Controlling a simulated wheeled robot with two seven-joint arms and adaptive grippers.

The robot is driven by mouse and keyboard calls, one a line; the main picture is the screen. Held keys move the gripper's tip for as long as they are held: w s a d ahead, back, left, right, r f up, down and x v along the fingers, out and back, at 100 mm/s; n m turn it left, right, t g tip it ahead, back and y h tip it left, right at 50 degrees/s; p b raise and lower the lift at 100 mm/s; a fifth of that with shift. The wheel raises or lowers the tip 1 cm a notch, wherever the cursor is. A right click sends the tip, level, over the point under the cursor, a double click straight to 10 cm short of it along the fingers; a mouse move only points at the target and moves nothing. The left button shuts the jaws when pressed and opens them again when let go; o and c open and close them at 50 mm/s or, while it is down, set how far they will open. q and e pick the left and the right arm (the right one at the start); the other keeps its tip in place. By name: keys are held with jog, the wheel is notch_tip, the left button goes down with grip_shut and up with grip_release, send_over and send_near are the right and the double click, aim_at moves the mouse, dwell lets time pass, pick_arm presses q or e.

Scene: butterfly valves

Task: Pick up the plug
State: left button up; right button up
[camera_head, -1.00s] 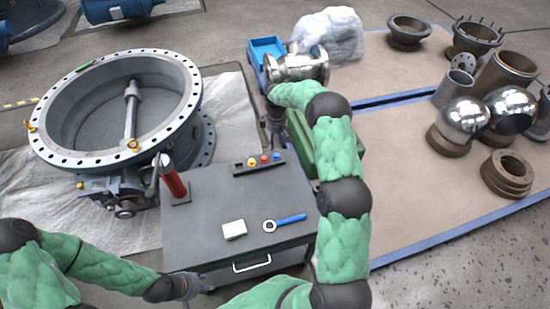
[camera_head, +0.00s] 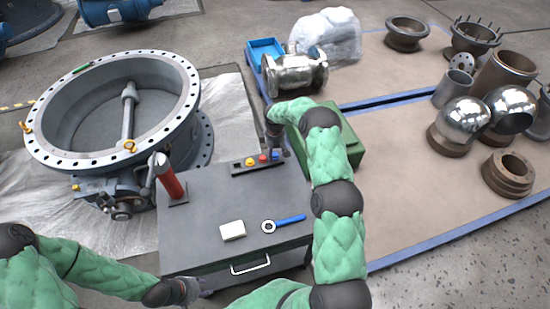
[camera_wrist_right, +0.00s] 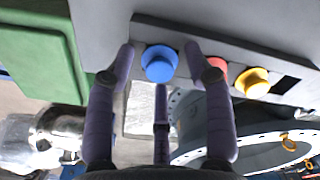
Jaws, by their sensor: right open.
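The blue plug (camera_head: 276,155) sits at the right end of a dark strip holder (camera_head: 240,172) on the grey cart top. A red plug (camera_head: 263,158) and a yellow plug (camera_head: 250,162) sit beside it in the same holder. My right gripper (camera_head: 277,143) is at the blue plug. In the right wrist view my right gripper (camera_wrist_right: 158,55) is open, with its fingers spread on either side of the blue plug (camera_wrist_right: 159,63); I cannot tell whether they touch it. My left gripper (camera_head: 196,289) is low by the cart's front left corner, its fingers unclear.
A white block (camera_head: 232,230), a blue-handled ring tool (camera_head: 285,222) and a red cylinder on a stand (camera_head: 171,180) are on the cart top (camera_head: 205,215). A large flanged valve (camera_head: 110,115) stands at left. A green box (camera_head: 343,140) is just right of the cart.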

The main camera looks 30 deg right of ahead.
jog(key=c, duration=0.9)
jog(key=shift+r, duration=0.15)
